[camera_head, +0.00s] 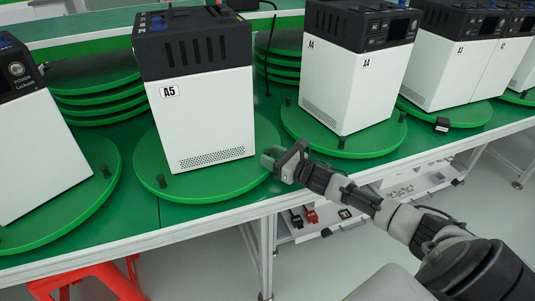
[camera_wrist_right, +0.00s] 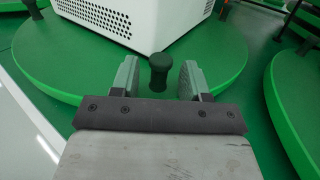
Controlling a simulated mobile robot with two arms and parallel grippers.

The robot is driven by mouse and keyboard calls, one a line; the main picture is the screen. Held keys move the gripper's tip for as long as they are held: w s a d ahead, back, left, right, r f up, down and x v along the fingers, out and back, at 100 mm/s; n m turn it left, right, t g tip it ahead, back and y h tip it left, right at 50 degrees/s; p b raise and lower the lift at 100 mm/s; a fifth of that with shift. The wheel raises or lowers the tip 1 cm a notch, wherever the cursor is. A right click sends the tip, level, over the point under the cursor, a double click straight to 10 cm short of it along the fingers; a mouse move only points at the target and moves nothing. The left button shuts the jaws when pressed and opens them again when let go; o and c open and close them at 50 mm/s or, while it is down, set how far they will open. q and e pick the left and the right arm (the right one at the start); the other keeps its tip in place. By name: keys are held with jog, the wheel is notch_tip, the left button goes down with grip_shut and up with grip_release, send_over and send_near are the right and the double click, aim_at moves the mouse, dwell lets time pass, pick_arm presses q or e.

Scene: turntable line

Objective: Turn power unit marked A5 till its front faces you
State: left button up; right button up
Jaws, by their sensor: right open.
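The power unit marked A5 (camera_head: 200,115) is a white box with a black top, upright on a round green turntable (camera_head: 210,185). The side turned to me has the A5 label, dark slots and a perforated grille; no screen shows on it. A black peg (camera_head: 163,180) stands at the turntable's near left rim. My right gripper (camera_head: 272,157) is at the turntable's right rim. In the right wrist view it is open (camera_wrist_right: 160,82), with another black peg (camera_wrist_right: 159,64) between its fingers; contact is not visible. My left gripper is not in view.
Another unit on a turntable (camera_head: 15,243) stands close on the left. The unit marked A4 (camera_head: 350,85) and its turntable (camera_head: 345,142) are on the right, near my arm. Stacked green discs (camera_head: 95,90) lie behind. A red stool (camera_head: 90,278) is below the table's front edge.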

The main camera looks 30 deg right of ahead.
jog(key=shift+x, duration=0.85)
grip_shut()
